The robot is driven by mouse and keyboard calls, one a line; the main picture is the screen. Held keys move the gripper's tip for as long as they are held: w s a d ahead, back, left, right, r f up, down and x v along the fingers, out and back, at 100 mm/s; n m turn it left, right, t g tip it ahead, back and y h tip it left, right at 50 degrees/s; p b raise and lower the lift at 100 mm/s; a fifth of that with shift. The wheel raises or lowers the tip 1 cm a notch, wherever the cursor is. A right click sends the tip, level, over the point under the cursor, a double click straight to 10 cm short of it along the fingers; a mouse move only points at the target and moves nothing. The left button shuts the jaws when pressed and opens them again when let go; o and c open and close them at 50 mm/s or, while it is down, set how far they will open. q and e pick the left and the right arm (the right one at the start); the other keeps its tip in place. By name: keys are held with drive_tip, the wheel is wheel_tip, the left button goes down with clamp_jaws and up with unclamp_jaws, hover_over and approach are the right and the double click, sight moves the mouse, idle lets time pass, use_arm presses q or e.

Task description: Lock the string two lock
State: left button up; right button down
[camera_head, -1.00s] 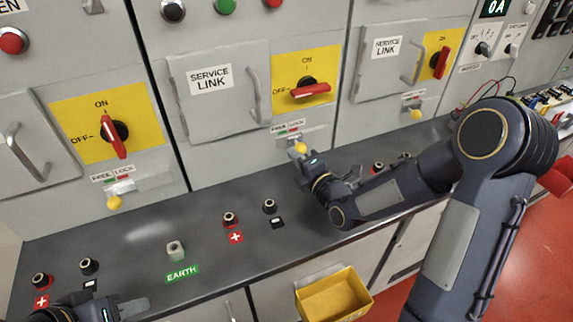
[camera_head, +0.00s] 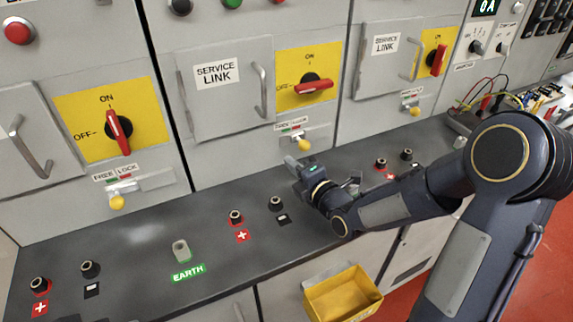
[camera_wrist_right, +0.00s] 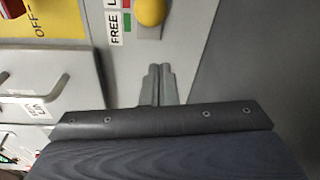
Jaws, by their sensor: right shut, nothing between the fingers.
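The string two lock is on the middle panel, below its FREE/LOCK label (camera_head: 291,124). Its yellow knob (camera_head: 304,145) sits toward the right, LOCK side of the label; I cannot tell if it is at the end of its travel. My right gripper (camera_head: 291,162) is shut and empty, just below and left of the knob and apart from it. In the right wrist view the closed fingertips (camera_wrist_right: 160,70) point toward the panel, and the yellow knob (camera_wrist_right: 150,11) shows at the top edge, partly cut off. My left gripper is out of view.
The middle switch's red handle (camera_head: 314,87) lies near horizontal. The left panel has its own yellow knob (camera_head: 117,202); the right panel has another (camera_head: 415,110). Terminals (camera_head: 236,216) and an earth post (camera_head: 180,250) stand up from the grey ledge. A yellow bin (camera_head: 343,293) hangs below.

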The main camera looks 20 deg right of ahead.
drive_tip(key=b+v, duration=0.1)
drive_tip(key=v, duration=0.5)
drive_tip(key=shift+s, duration=0.35)
drive_tip(key=shift+r, duration=0.1)
drive_tip(key=shift+d+r+m, duration=0.15)
drive_tip(key=shift+m, duration=0.15)
drive_tip(key=m, duration=0.1)
drive_tip(key=s+d+m+g+h+p, duration=0.1)
drive_tip(key=m, duration=0.1)
drive_tip(key=s+d+r+m+h, duration=0.1)
drive_tip(key=shift+d+m+g+p, duration=0.25)
drive_tip(key=shift+m+g+p, duration=0.05)
drive_tip(key=shift+m, duration=0.1)
drive_tip(key=s+r+m+g+p, duration=0.2)
drive_tip(key=s+m+g, duration=0.7)
drive_tip(key=s+m, duration=1.1)
drive_tip(key=shift+s+a+p, duration=0.45)
drive_tip(key=shift+s+p, duration=0.45)
drive_tip(key=shift+p, duration=0.05)
